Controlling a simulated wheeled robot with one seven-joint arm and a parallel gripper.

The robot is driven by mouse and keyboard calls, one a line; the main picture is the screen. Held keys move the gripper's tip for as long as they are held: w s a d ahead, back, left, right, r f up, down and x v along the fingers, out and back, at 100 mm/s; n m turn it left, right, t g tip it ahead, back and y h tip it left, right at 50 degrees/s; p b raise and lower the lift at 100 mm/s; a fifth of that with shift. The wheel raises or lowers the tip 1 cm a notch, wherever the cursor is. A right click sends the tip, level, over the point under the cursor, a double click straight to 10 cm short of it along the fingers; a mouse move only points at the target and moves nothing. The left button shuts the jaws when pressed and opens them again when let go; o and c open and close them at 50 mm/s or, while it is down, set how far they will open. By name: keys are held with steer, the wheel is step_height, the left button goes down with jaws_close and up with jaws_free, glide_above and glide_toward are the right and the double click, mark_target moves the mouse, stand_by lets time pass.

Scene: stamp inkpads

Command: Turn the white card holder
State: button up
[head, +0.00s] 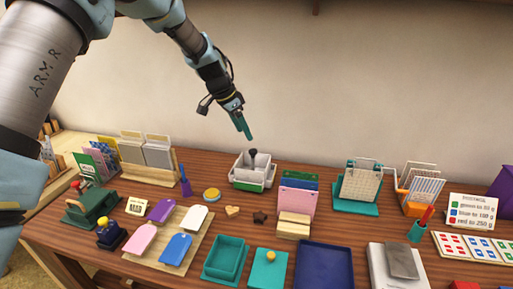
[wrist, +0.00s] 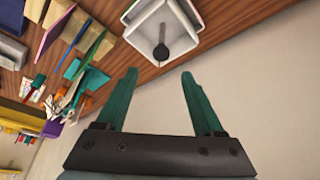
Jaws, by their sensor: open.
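A white open box-like holder (head: 259,164) stands at the back middle of the table, with a dark round-headed thing in it and green at its base. In the wrist view the white holder (wrist: 143,14) is at the top centre, beyond the fingertips. A white grid rack (head: 362,183) on a teal base stands further right. I cannot tell for sure which of these is the card holder. My gripper (head: 245,134) is above the white box, apart from it. In the wrist view my gripper (wrist: 160,75) has its two teal fingers spread, with nothing between them.
Coloured cards (head: 297,199) stand in a cream holder right of the white box. An orange holder with a wire rack (head: 420,188) is at the right. Inkpads, tags (head: 175,249) and trays (head: 225,258) fill the front. A plain wall (head: 330,90) is behind.

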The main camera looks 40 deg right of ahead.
mark_target(253, 150)
steer(key=p+x, duration=0.2)
steer(key=x, duration=0.6)
steer(key=shift+w+f+p, duration=0.1)
steer(key=shift+f+p, duration=0.15)
steer(key=shift+p, duration=0.05)
steer(key=shift+c, duration=0.3)
jaws_close()
stand_by(0.7)
